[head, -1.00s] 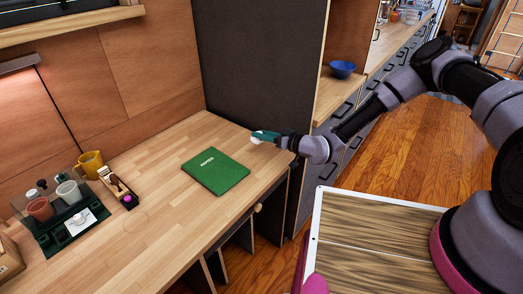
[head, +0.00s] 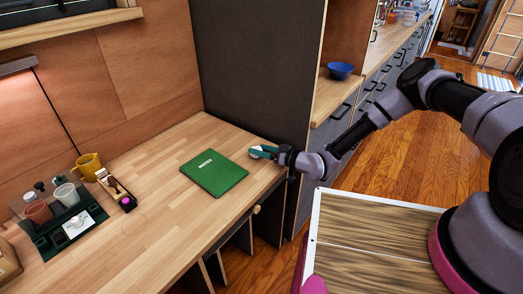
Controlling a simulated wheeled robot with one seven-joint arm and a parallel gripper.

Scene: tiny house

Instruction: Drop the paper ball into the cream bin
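My gripper (head: 262,153) is low over the far right part of the wooden desk, just right of the green notebook. A small white lump, probably the paper ball (head: 255,151), shows at its teal fingertips. The view is too small to tell whether the fingers are closed on it or whether it touches the desk. A pale cup, the nearest match to the cream bin (head: 67,195), stands upright in the dark green organizer at the desk's left, far from my gripper.
The green notebook (head: 213,172) lies flat on the desk (head: 165,235). A terracotta cup (head: 38,212), a yellow mug (head: 88,166) and a small wooden holder (head: 117,189) are near the pale cup. A dark partition (head: 255,65) rises behind my gripper. The desk's middle front is clear.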

